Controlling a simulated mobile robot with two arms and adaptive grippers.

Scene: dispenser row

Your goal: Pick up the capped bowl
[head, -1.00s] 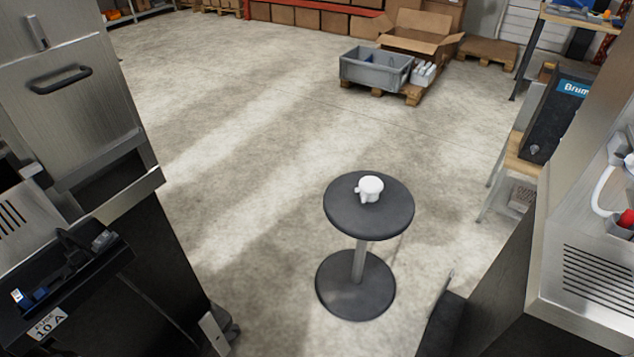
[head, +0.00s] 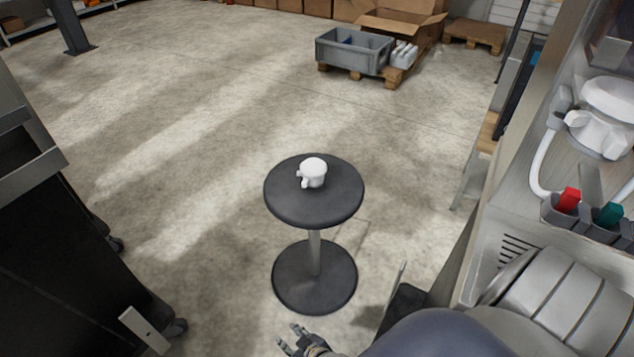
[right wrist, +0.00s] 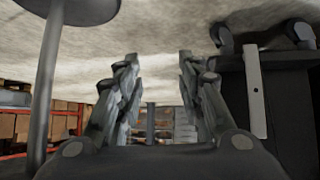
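A small white bowl with a cap and a short stub on its side (head: 314,172) stands on a round dark table (head: 300,210) on a single post. My right gripper (head: 292,340) shows at the bottom of the head view, low in front of the table and well apart from the bowl. In the right wrist view the two fingers of my right gripper (right wrist: 158,85) are spread with nothing between them. The wrist view appears upside down, with the table's post at its left. The bowl does not show there. My left gripper is not in view.
A metal counter (head: 500,215) with a white device (head: 605,115) and red and teal items stands at right. A dark cabinet (head: 60,240) stands at left. A grey crate (head: 352,52) lies on a pallet at the back. Floor around the table is clear.

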